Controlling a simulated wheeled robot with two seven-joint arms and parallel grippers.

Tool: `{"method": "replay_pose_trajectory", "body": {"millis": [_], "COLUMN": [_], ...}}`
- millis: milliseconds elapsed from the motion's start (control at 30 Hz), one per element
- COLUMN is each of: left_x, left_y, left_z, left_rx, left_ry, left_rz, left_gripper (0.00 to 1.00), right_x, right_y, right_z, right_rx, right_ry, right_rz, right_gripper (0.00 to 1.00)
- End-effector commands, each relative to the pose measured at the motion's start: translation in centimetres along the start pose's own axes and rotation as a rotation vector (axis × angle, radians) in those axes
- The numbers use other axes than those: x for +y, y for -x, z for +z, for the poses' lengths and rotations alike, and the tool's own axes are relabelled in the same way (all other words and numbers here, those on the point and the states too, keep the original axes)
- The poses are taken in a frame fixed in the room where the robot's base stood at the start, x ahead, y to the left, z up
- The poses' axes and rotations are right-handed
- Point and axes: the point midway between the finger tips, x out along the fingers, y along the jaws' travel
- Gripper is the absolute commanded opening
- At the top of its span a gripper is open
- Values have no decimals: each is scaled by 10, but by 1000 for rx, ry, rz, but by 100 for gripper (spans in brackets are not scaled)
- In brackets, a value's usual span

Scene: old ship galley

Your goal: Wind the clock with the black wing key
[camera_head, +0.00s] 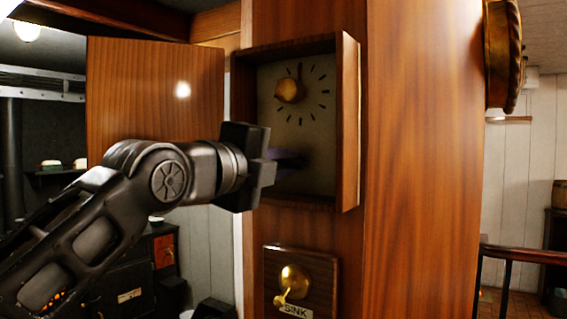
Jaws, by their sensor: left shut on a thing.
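The clock (318,130) is a wooden case set in a wooden column, with a grey dial, dark hour marks and a brass knob-like piece on its upper left. Its wooden door (155,85) stands swung open to the left. My left gripper (285,160) is in front of the lower left of the dial, pointing right into the case. It is shut on a dark thing at the dial, most likely the black wing key, largely hidden by the fingers and shadow. I cannot tell whether the key sits in the dial. My right gripper is out of view.
Below the clock is a wooden plate with a brass lever (290,284) and a label reading SINK (296,310). A round brass fixture (503,55) sticks out on the column's right side. A dark rail (520,254) runs at the lower right.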

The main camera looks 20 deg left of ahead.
Motion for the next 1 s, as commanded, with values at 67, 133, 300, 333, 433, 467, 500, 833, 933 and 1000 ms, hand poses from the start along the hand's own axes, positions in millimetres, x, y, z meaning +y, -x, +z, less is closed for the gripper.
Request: {"method": "replay_pose_trajectory", "body": {"millis": [67, 133, 300, 333, 433, 467, 500, 833, 933, 1000], "left_x": [1, 1, 1, 0, 0, -1, -1, 2, 2, 2], "left_y": [0, 0, 0, 0, 0, 0, 0, -1, -1, -1], "left_z": [-1, -1, -1, -2, -2, -2, -1, -1, -1, -1], "left_rx": [1, 1, 3, 4, 5, 5, 5, 4, 4, 4], "left_ry": [2, 1, -113, -157, -331, -386, -453, -626, -627, -649], "left_rz": [2, 3, 2, 2, 2, 1, 2, 5, 5, 5], "left_gripper": [0, 0, 0, 0, 0, 0, 0, 0, 0, 0], "right_x": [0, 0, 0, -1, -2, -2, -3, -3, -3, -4], "right_y": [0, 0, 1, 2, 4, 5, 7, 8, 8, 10], "right_z": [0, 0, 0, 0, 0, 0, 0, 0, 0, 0], "right_rx": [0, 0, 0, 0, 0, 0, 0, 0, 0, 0], "right_ry": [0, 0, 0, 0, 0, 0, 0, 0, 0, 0], "right_rz": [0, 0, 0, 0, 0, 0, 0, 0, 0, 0], "right_gripper": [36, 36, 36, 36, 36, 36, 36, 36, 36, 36]}}
